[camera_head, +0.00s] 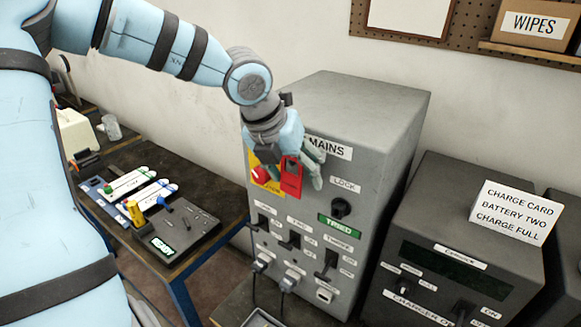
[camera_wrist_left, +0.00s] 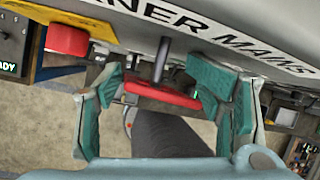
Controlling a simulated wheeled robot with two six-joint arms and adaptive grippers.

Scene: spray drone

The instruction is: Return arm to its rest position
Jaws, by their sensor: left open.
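My left arm (camera_head: 155,38) comes in from the upper left and reaches across to the front of a grey cabinet (camera_head: 360,110) marked MAINS. My left gripper (camera_head: 301,170) is at the upper part of the cabinet's front. In the left wrist view its two green-padded fingers (camera_wrist_left: 158,88) are spread wide, open. A red handle (camera_head: 290,178) on a grey shaft is between the fingers; it also shows in the left wrist view (camera_wrist_left: 165,96). I see gaps on both sides of it. My right gripper is not in view.
A red button (camera_head: 262,174) on a yellow plate is just left of the gripper. A LOCK knob (camera_head: 341,207) and black switches (camera_head: 290,241) are below. A second grey box (camera_head: 455,235) with a card stands right. A dark bench (camera_head: 215,185) is left.

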